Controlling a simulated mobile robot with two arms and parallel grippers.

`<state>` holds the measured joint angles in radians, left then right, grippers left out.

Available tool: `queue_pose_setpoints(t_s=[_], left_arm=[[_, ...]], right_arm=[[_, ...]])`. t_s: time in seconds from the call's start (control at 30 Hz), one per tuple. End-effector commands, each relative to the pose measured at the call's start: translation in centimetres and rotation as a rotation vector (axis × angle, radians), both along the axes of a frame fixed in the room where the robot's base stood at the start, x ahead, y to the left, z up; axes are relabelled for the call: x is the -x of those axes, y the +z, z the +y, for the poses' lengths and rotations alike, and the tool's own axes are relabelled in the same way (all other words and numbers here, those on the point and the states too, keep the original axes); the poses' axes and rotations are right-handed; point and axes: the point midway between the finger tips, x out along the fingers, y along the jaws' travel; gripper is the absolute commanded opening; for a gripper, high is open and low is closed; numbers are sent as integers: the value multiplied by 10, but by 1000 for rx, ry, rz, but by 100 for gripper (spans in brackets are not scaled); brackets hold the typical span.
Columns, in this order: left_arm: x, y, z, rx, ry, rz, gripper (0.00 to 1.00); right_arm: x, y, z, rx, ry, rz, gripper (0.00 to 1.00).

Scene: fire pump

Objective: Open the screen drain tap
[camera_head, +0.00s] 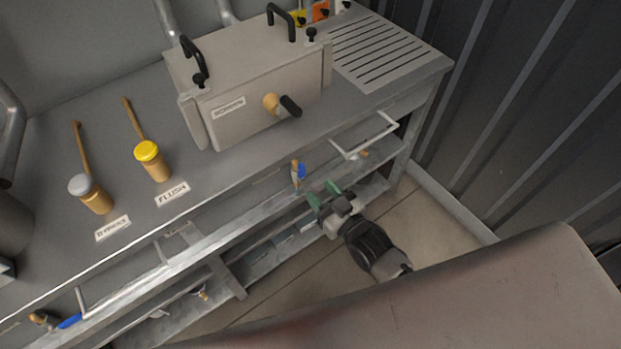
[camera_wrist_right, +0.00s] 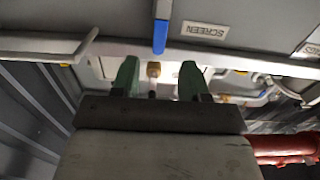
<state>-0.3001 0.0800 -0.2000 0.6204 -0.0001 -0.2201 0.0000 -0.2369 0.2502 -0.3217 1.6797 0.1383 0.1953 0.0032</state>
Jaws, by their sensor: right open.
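The screen drain tap (camera_head: 301,171) has a blue lever and a brass body, and sits under the front edge of the steel bench. In the right wrist view its blue lever (camera_wrist_right: 160,36) hangs near a SCREEN label (camera_wrist_right: 204,30), and brass (camera_wrist_right: 153,70) shows between the fingers. My right gripper (camera_head: 325,193) has green fingertips. It is open and empty, just right of and below the tap in the head view. The lever shows beyond the fingertips in the wrist view (camera_wrist_right: 159,70); I cannot tell if they touch. My left gripper is not in view.
The screen box (camera_head: 255,90) stands on the bench above. A white bar handle (camera_head: 366,140) juts out right of the tap. Yellow-capped and grey-capped valves (camera_head: 152,160) stand at left. Another blue-lever tap (camera_head: 70,321) is lower left. Lower rails lie behind my gripper.

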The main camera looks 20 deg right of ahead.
Motion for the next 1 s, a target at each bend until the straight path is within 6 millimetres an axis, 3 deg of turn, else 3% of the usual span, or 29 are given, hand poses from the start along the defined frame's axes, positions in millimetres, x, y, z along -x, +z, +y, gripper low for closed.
queue_pose_setpoints(t_s=[0.1,0.3,0.9,1.0], left_arm=[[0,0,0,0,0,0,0],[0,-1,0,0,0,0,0],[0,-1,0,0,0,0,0],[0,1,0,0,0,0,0]], right_arm=[[22,0,-7,1,1,2,45],[40,0,-15,1,0,0,45],[42,0,-15,1,0,0,45],[43,-11,-18,13,-8,30,45]])
